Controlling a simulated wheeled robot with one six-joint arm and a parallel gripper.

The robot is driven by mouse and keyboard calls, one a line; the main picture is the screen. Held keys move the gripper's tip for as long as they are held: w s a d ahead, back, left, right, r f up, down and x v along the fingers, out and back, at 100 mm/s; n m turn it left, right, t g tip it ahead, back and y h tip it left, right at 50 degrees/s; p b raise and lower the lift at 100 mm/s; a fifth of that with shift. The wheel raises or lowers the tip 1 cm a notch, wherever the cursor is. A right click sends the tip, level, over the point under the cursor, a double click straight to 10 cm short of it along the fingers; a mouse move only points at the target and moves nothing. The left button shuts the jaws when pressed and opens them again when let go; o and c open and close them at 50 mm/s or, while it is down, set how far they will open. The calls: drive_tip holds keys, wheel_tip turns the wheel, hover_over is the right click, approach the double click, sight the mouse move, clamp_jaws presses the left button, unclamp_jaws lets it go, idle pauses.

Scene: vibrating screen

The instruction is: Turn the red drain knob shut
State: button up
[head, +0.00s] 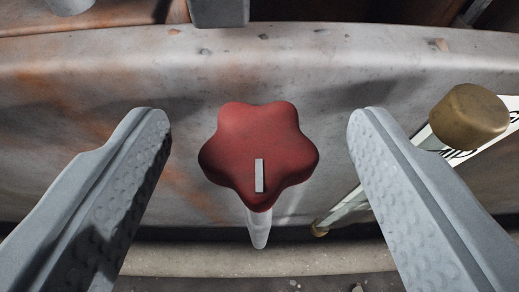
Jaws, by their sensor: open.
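The red drain knob (258,145) is in the middle of the head view. It is star-shaped with rounded lobes and has a short pale bar mark on its face, close to upright in the picture. A pale stem or spout shows below it. My gripper (259,120) is open, with one grey finger to the left of the knob and one to the right. There is a clear gap between each finger and the knob, and neither touches it.
A worn, rusty metal wall (90,90) lies behind the knob. A brass cap (469,115) and a glass tube run close beside the right finger. A grey block (218,12) stands at the top edge.

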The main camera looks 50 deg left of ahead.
drive_tip(key=v, duration=1.7)
drive_tip(key=shift+r, duration=0.15)
drive_tip(key=w+d+r+m+t+h, duration=0.1)
drive_tip(key=d+r+m+t+h, duration=0.2)
drive_tip(key=r, duration=1.4)
drive_tip(key=w+d+r+t+h, duration=0.2)
drive_tip(key=d+r+t+h, duration=0.15)
drive_tip(key=r, duration=1.35)
drive_tip(key=s+d+r+m+t+h, duration=0.1)
drive_tip(key=s+r+m+h, duration=0.1)
drive_tip(key=s+r, duration=0.55)
drive_tip(key=s+d+r+m+t+h, duration=0.15)
drive_tip(key=s+r, duration=0.25)
drive_tip(key=r, duration=0.6)
drive_tip(key=s+r+m, duration=0.2)
drive_tip(key=s+r, duration=0.3)
drive_tip(key=s, duration=0.3)
drive_tip(key=s+r+m, duration=0.1)
drive_tip(key=s+r, duration=0.3)
drive_tip(key=s, duration=0.4)
drive_tip(key=shift+s+a+r+m+h, duration=0.25)
drive_tip(key=shift+a+r+m+h, duration=0.05)
drive_tip(key=shift+r+m, duration=0.1)
